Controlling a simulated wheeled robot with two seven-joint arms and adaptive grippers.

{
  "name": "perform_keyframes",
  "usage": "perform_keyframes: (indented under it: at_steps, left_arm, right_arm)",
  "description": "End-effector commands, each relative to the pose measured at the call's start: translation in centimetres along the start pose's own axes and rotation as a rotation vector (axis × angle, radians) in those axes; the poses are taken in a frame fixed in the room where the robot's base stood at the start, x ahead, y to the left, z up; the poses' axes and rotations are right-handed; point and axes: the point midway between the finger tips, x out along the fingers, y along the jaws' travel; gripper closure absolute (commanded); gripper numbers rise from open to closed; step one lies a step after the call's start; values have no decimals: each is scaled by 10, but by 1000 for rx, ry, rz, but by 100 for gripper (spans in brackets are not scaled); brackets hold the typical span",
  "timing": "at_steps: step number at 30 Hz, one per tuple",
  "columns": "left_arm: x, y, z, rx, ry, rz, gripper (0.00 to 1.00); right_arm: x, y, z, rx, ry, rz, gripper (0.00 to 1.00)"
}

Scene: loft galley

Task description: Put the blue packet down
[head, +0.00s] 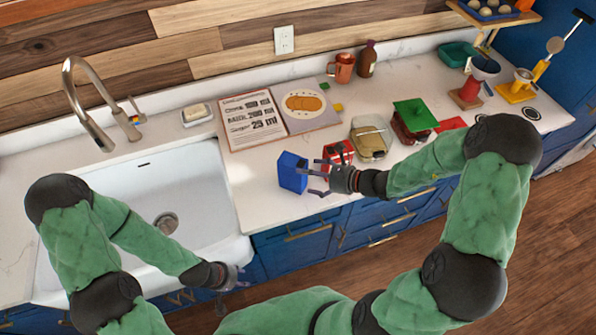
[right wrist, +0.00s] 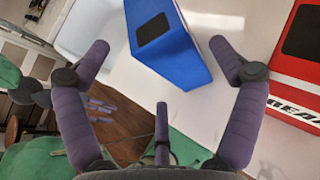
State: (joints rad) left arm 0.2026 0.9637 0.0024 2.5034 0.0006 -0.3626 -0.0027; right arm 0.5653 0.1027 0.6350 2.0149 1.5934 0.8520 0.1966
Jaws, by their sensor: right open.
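The blue packet (head: 293,172) stands on the white counter near its front edge, just right of the sink. It also shows in the right wrist view (right wrist: 175,45), ahead of the fingers, with a dark patch on one face. My right gripper (head: 316,178) is open beside the packet's right side, its fingers pointing at it. In the right wrist view my right gripper (right wrist: 162,55) has its fingers spread wide with nothing held between them. My left gripper (head: 232,288) hangs low in front of the sink; its finger opening is too small to judge.
A red packet (head: 338,154) stands close behind my right gripper. A glass container (head: 371,137) and a green-lidded jar (head: 414,116) are farther right. An open recipe book (head: 253,120) lies behind. The sink (head: 160,200) is to the left. Bare counter surrounds the packet's left and front.

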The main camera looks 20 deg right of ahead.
Motion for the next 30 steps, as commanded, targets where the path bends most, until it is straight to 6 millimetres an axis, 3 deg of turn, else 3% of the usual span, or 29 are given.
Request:
perform_keyframes:
  at_steps: [3, 9, 13, 16, 20, 24, 30]
  left_arm:
    - [-3, 1, 0, 0, 0, 0, 60]
    - [-5, 2, 0, 0, 0, 0, 60]
    - [-6, 2, 0, 0, 0, 0, 60]
    - [-6, 2, 0, 0, 0, 0, 60]
    - [-6, 2, 0, 0, 0, 0, 60]
    - [-6, 2, 0, 0, 0, 0, 60]
    - [-6, 2, 0, 0, 0, 0, 60]
  right_arm:
    - [-24, -1, 0, 1, 1, -4, 7]
    - [-47, -1, 0, 1, 0, -3, 7]
    - [-51, 3, -3, -4, 9, 11, 7]
    - [-44, 18, -15, -32, 53, 67, 7]
    - [-27, 62, -53, -144, 186, 238, 7]
    - [-19, 117, -111, -388, 362, 490, 7]
    - [-17, 160, -178, -847, 502, 794, 7]
